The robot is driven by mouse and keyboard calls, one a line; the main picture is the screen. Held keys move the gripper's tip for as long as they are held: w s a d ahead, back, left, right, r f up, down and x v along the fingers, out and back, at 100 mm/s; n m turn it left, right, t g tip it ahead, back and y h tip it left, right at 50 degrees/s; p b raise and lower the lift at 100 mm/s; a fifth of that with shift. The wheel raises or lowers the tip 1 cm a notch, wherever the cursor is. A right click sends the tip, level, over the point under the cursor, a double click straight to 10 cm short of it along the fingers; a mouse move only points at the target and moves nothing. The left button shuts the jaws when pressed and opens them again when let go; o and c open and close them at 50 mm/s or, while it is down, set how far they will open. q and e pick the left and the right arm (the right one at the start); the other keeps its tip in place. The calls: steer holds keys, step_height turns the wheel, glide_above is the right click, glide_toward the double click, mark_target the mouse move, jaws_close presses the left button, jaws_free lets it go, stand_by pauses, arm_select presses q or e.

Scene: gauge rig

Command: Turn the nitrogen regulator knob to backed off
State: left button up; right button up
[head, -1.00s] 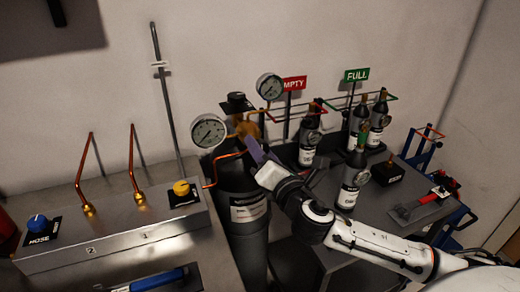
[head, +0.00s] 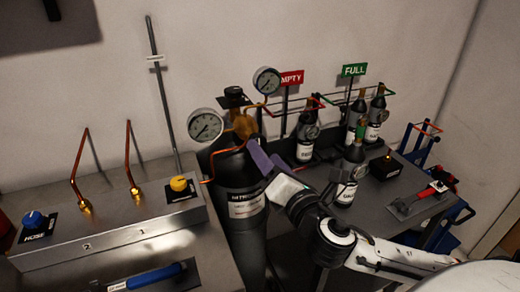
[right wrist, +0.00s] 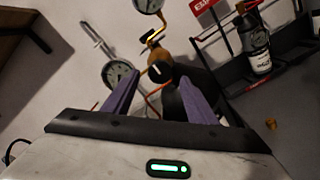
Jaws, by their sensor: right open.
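The nitrogen cylinder (head: 238,175) is a tall black bottle with a white label, standing between the steel bench and the dark table. A brass regulator (head: 243,125) with two round gauges sits at its top. In the right wrist view, the dark round regulator knob (right wrist: 160,72) with a pale pointer line faces me, in front of the brass body. My right gripper (head: 260,154) is just below and right of the regulator. Its purple fingers (right wrist: 156,90) are spread and empty, with the knob beyond them and between their tips. My left gripper is not in view.
A white-faced gauge (head: 206,125) stands close left of the regulator, and a second gauge (head: 267,80) is above right. An orange pipe (head: 210,165) runs beside the cylinder. The steel bench (head: 120,240) carries yellow (head: 179,183) and blue (head: 33,218) knobs. Small bottles (head: 350,175) stand right.

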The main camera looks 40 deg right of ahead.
steer(key=shift+b+v, duration=0.3)
steer(key=shift+v, duration=1.9)
steer(key=s+a+f+m+g+y, duration=0.1)
steer(key=s+a+f+m+g, duration=0.2)
steer(key=f, duration=0.7)
steer(key=a+f+m+g+y, duration=0.15)
steer(key=f+m, duration=0.35)
steer(key=f, duration=0.5)
steer(key=s+a+f+m+g+y, duration=0.2)
steer(key=s+a+f+m, duration=0.3)
steer(key=s+f+m, duration=0.1)
steer(key=s+a+f+m+g+y, duration=0.2)
steer(key=s+a+f+m, duration=0.4)
steer(key=f, duration=0.5)
steer(key=m, duration=0.2)
steer(key=shift+s+f+m, duration=0.25)
steer(key=shift+s+m, duration=0.05)
steer(key=shift+m, duration=0.1)
